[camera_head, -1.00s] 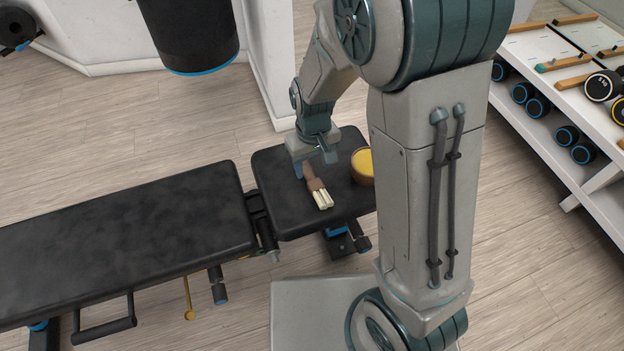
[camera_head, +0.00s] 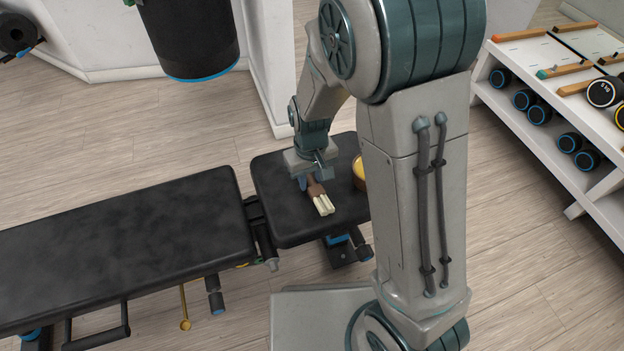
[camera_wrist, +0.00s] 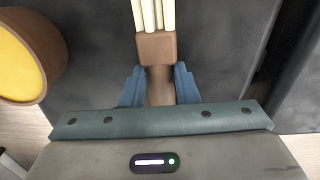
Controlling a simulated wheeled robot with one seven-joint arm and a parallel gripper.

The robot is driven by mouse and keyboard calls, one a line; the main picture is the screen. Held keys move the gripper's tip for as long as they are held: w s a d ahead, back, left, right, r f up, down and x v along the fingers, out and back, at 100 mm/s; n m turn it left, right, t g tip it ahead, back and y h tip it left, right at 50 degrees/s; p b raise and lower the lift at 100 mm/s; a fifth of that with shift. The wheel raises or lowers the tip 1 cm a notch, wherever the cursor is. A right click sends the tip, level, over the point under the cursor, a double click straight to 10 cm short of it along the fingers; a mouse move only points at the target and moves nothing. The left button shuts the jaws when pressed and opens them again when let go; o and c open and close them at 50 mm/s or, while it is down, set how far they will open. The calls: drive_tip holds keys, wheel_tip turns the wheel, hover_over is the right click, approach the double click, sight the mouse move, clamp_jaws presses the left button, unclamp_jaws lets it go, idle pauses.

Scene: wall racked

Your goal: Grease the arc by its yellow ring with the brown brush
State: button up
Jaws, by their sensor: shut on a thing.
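The brown brush (camera_head: 315,189) with pale bristles lies over the black seat pad (camera_head: 284,219), bristles toward the front. My gripper (camera_head: 309,181) is at its handle. In the wrist view my gripper's blue fingers (camera_wrist: 159,88) are shut on the handle of the brush (camera_wrist: 157,48), one on each side. I cannot tell whether the brush still touches the pad. A tub of yellow grease (camera_head: 358,182) stands right of the brush, partly hidden by my arm; the wrist view shows the tub (camera_wrist: 45,55) at upper left. I cannot make out the arc with the yellow ring.
The long black bench pad (camera_head: 120,245) extends left. A yellow-ended rod (camera_head: 185,324) hangs below it. A black punching bag (camera_head: 188,40) hangs behind. A white rack (camera_head: 560,165) with dumbbells stands at right. The floor behind the bench is clear.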

sight(311, 180)
drive_tip(key=shift+r+p, duration=0.35)
drive_tip(key=shift+r, duration=0.25)
wheel_tip(311, 180, up, 4)
drive_tip(key=shift+s+f+p, duration=0.1)
drive_tip(key=shift+s+p, duration=0.05)
drive_tip(key=shift+p, duration=0.95)
drive_tip(key=s+d+r+p, duration=0.3)
drive_tip(key=s+r, duration=0.3)
drive_tip(key=s, duration=0.5)
drive_tip(key=shift+p, duration=0.5)
drive_tip(key=shift+d, duration=0.1)
drive_tip(key=shift+o, duration=1.1)
drive_tip(key=shift+c, duration=1.1)
drive_tip(key=shift+w, duration=0.15)
